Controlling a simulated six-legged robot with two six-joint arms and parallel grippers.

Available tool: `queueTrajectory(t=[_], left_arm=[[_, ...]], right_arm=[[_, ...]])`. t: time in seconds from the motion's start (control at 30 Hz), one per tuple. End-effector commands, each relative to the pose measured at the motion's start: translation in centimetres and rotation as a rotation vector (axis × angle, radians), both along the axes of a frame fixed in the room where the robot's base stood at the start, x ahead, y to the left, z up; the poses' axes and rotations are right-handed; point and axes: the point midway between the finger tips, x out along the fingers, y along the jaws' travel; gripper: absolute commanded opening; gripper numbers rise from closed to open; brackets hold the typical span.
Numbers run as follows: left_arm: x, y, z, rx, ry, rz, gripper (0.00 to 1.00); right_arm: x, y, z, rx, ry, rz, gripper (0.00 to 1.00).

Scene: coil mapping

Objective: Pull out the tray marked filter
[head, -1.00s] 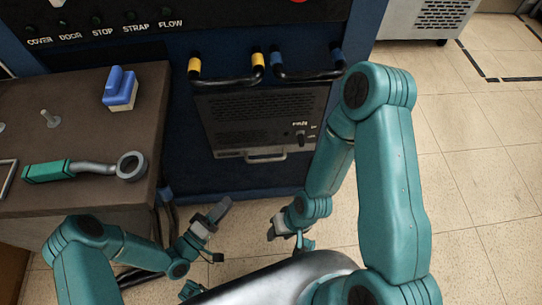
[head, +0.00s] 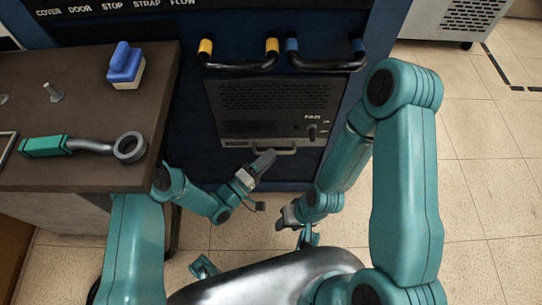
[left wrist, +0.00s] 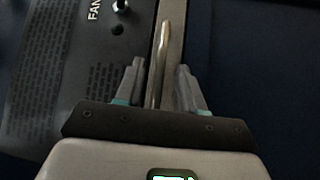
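The tray front (head: 236,143) is a narrow strip along the bottom of the dark grey panel. Its small label is too small to read. A metal bar handle (head: 272,151) sticks out from it. In the left wrist view the tray front (left wrist: 177,30) runs up the picture, with the handle (left wrist: 164,55) before it. My left gripper (left wrist: 160,68) is open, its fingers on either side of the handle, with gaps showing. In the head view the left gripper overlaps the handle's lower edge. My right gripper (head: 288,218) hangs low to the right, apart from the panel; its fingers are unclear.
At left, a brown table (head: 80,173) bears a blue-topped block (head: 125,64) and a green-handled tool (head: 45,146).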

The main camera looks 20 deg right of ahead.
Motion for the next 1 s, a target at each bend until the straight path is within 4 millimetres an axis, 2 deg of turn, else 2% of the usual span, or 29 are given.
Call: queueTrajectory(t=[0.13,0.4,0.43,0.53,0.57,1.0], left_arm=[[0.54,-1.13,0.09,0.000,0.000,-0.001,0.38],[0.71,-1.34,0.19,0.000,0.001,0.000,0.38],[0.71,-1.34,0.17,0.000,0.001,0.000,0.35],[0.70,-1.33,0.17,0.000,0.001,0.000,0.02],[0.70,-1.32,0.17,0.000,0.001,0.000,0.00],[0.58,-1.27,0.12,0.000,0.001,0.000,0.00]], right_arm=[[0.07,-0.06,-0.25,0.000,-0.001,-0.003,0.43],[0.09,-0.07,-0.22,0.000,-0.001,-0.003,0.43],[0.09,-0.07,-0.22,0.000,-0.001,-0.003,0.43],[0.09,-0.07,-0.22,0.000,-0.001,-0.003,0.43],[0.09,-0.06,-0.22,0.000,-0.001,-0.003,0.43],[0.10,-0.08,-0.40,0.000,-0.002,-0.003,0.43]])
